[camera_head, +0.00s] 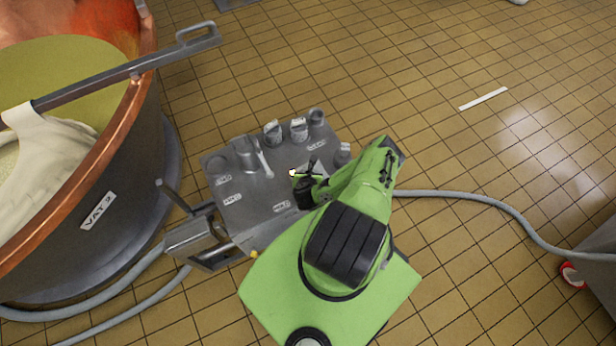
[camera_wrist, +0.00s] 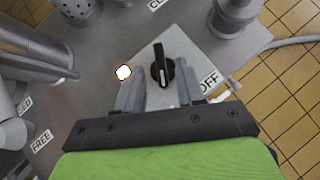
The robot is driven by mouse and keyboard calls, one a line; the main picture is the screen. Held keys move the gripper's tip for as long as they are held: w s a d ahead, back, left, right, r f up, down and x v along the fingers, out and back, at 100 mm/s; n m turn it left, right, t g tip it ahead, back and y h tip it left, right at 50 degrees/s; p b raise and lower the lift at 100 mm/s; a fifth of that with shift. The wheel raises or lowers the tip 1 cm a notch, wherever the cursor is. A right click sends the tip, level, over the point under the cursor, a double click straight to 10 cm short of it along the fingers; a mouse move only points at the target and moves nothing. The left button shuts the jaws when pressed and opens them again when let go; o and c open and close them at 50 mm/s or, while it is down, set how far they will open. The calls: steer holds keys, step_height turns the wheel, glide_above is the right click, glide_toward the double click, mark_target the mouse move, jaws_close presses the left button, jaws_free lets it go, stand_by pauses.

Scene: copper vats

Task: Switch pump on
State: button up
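In the wrist view a black rotary switch (camera_wrist: 160,66) with a thin white mark sits on a pale square plate (camera_wrist: 188,48). An OFF label (camera_wrist: 209,79) is on the plate's right side. A small white lit lamp (camera_wrist: 123,72) is left of the switch and also shows in the head view (camera_head: 292,173). My gripper (camera_wrist: 161,80) is open, one finger on each side of the switch, with a visible gap to it. In the head view my gripper (camera_head: 308,183) is over the right part of the grey metal bench (camera_head: 250,197), partly hidden by my arm.
Several metal cups and canisters (camera_head: 273,132) stand along the bench's back edge. The copper vat labelled VAT 2 (camera_head: 97,210) is at left, with a long-handled bar (camera_head: 130,70) across it. A grey hose (camera_head: 470,199) runs right over the tiled floor, which is otherwise mostly clear.

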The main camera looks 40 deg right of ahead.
steer(key=p+v, duration=0.8)
steer(key=v, duration=0.3)
steer(key=shift+r, duration=0.25)
steer(key=shift+a, duration=0.1)
